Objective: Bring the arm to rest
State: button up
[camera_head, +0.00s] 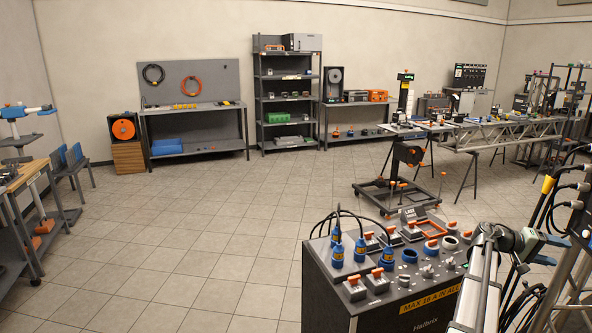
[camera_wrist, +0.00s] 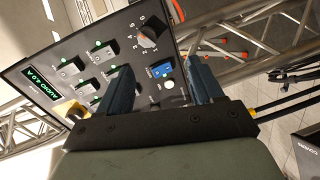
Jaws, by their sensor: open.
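My gripper (camera_wrist: 162,68) shows in the wrist view with two dark blue fingers spread apart and nothing between them. Beyond the fingers is a dark control panel (camera_wrist: 77,54) with a knob, several switches with green lights and a blue switch. I cannot tell whether the fingers touch it. In the head view my gripper (camera_head: 551,249) is at the right edge, to the right of a dark console, partly lost among cables and metal parts.
The dark console (camera_head: 375,300) with blue plugs and orange switches stands at the front. Black cables (camera_head: 543,205) and metal truss (camera_wrist: 245,18) lie close around my gripper. A wheeled stand (camera_head: 405,190) is behind the console. The tiled floor (camera_head: 200,235) at left is clear.

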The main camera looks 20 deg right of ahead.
jog(key=w+a+f+t+y, duration=0.3)
jog(key=a+f+t+y, duration=0.15)
jog(key=a+f, duration=0.9)
jog(key=w+a+f+t+y, duration=0.4)
jog(key=a+f, duration=0.5)
jog(key=f, duration=0.9)
jog(key=w+a+f+n+y, duration=0.1)
jog(key=a+f+y, duration=0.1)
jog(key=a+f, duration=0.45)
jog(key=a+f+y, duration=0.2)
jog(key=a+f, duration=0.2)
jog(key=a, duration=0.5)
jog(key=s+a+f+n+g+y, duration=0.1)
jog(key=s+a+f, duration=0.15)
jog(key=a, duration=0.45)
jog(key=s+a+f+n+y, duration=0.1)
jog(key=a+f, duration=0.3)
jog(key=a, duration=0.3)
jog(key=s+a+f+g, duration=0.1)
jog(key=a+f, duration=0.2)
jog(key=a, duration=0.3)
jog(key=s+a+f+n+g, duration=0.2)
jog(key=s+a+f+n, duration=0.1)
jog(key=s+a, duration=0.4)
jog(key=s+a+f+n+g+h, duration=0.1)
jog(key=s+a+f+n+g, duration=0.1)
jog(key=s+a+f, duration=0.3)
jog(key=shift+s+a+n, duration=0.4)
jog(key=shift+s+a, duration=1.1)
jog(key=shift+a, duration=1.7)
